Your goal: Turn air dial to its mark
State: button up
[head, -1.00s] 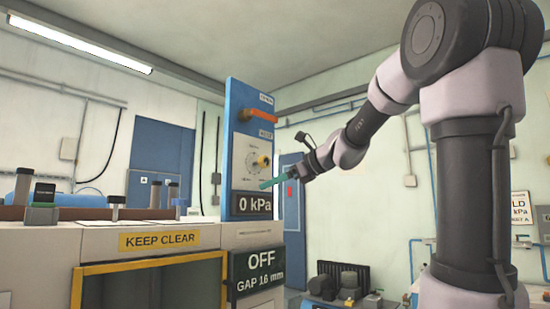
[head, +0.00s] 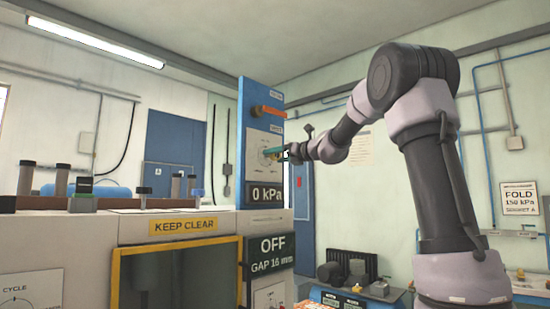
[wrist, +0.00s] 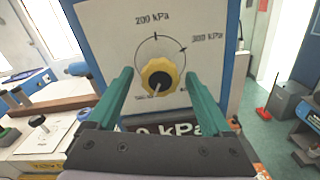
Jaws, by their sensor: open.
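The air dial (wrist: 160,77) is a yellow scalloped knob with a dark centre and a pale pointer line. It sits on a white scale plate with marks, including 200 kPa and 300 kPa, on a blue panel (head: 245,110). The pointer slants toward the lower left of the scale. My gripper (wrist: 160,78) is open, its two green fingers on either side of the dial in the wrist view; contact cannot be told. In the head view my gripper (head: 270,153) is at the panel and hides the dial. The display below (head: 265,194) reads 0 kPa.
An orange lever (head: 268,111) sits above the dial on the panel. A sign (head: 272,255) below reads OFF, GAP 16 mm. A white machine bench marked KEEP CLEAR (head: 183,226) stands left. A wall sign (head: 520,198) reads FOLD 150 kPa.

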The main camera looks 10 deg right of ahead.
jog(key=shift+w+a, duration=0.25)
jog(key=shift+w, duration=0.2)
jog(key=shift+c, duration=0.3)
grip_shut()
